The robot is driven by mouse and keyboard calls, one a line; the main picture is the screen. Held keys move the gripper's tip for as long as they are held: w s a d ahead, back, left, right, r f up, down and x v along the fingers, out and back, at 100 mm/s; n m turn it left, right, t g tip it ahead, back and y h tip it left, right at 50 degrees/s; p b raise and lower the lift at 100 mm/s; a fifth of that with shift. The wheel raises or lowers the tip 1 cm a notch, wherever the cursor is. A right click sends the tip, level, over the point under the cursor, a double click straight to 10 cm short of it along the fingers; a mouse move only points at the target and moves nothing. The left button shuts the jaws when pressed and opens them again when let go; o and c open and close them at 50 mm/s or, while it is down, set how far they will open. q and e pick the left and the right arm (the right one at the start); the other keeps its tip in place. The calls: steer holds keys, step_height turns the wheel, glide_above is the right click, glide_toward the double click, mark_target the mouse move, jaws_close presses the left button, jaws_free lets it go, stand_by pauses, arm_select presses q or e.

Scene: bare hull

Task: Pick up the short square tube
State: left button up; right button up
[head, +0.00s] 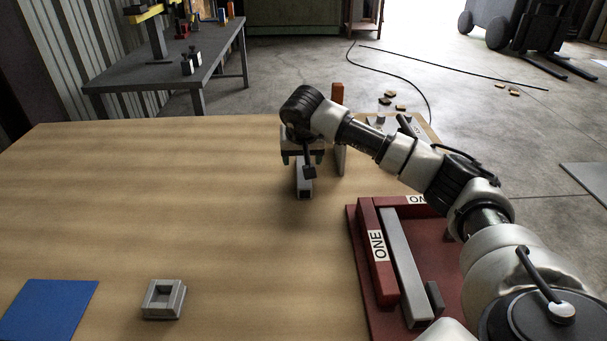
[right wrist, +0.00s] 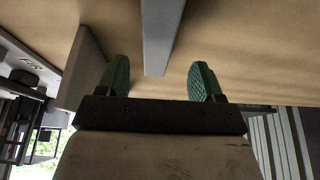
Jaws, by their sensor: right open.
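The short square tube (head: 304,189) is grey, and its open square end faces me on the wooden table. My right gripper (head: 303,158) is above the tube and hides most of it. In the right wrist view the tube (right wrist: 161,35) runs down from the top edge, its end between the two green fingertips of my open right gripper (right wrist: 160,78). A gap shows on each side, and neither finger appears to touch it. How far the fingers are above the tube is hard to tell. My left gripper is not in view.
A thin upright grey plate (head: 341,160) stands close right of the tube; it also shows in the wrist view (right wrist: 84,66). A red fixture (head: 367,250) marked ONE holds a longer grey bar (head: 404,265). A grey square socket (head: 163,312) and blue mat (head: 45,312) lie front left. The table's left middle is clear.

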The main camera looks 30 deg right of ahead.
steer(key=shift+s+x, duration=0.15)
steer(key=shift+x, duration=1.2)
steer(key=shift+s+x, duration=0.15)
steer(key=shift+x, duration=1.2)
steer(key=c, duration=1.1)
